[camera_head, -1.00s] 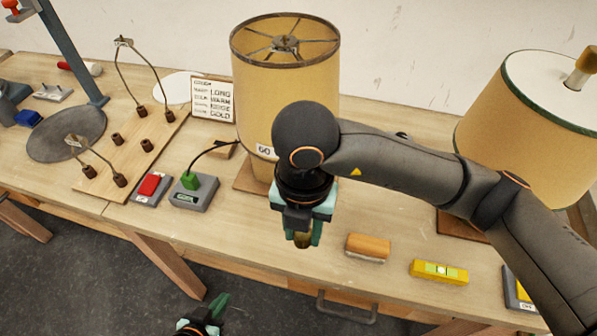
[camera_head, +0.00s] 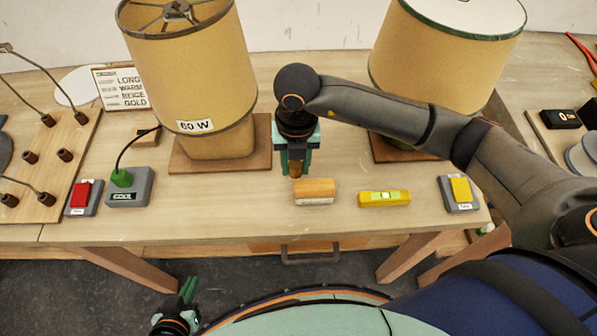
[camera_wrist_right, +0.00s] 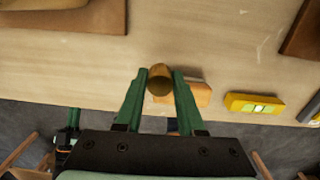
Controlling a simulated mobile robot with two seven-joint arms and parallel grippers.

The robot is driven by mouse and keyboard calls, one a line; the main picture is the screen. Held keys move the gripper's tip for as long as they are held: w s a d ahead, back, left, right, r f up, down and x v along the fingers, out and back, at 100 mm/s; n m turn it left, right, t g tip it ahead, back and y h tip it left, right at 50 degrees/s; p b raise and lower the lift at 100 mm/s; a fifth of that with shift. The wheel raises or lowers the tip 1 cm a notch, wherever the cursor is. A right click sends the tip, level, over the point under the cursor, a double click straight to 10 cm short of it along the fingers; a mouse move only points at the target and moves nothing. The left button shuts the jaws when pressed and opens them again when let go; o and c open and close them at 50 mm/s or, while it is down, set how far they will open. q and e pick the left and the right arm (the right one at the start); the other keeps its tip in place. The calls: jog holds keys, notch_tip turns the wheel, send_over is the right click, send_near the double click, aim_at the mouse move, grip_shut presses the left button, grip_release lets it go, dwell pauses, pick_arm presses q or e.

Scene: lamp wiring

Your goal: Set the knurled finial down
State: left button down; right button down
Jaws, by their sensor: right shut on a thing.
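The knurled finial (camera_head: 296,169) is a small brass-brown knob, mostly hidden by the fingers in the head view. My right gripper (camera_head: 296,164) is shut on it and points down over the bench, just behind the orange-brown block. In the right wrist view the finial's round end (camera_wrist_right: 160,80) sits between the green fingertips of my right gripper (camera_wrist_right: 160,76). I cannot tell whether the finial touches the bench top. My left gripper (camera_head: 188,290) hangs low in front of the bench, away from the finial; its finger gap is unclear.
The block (camera_head: 314,192) lies close to the finial, with a yellow spirit level (camera_head: 384,198) to its right. The left lamp (camera_head: 190,70) and right lamp (camera_head: 440,55) stand behind on wooden bases. Bare bench (camera_head: 220,205) lies left of the block.

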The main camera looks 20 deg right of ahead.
aim_at(299, 175)
jog(key=f, duration=0.4)
jog(key=shift+s+d+f, duration=0.1)
jog(key=shift+d, duration=0.3)
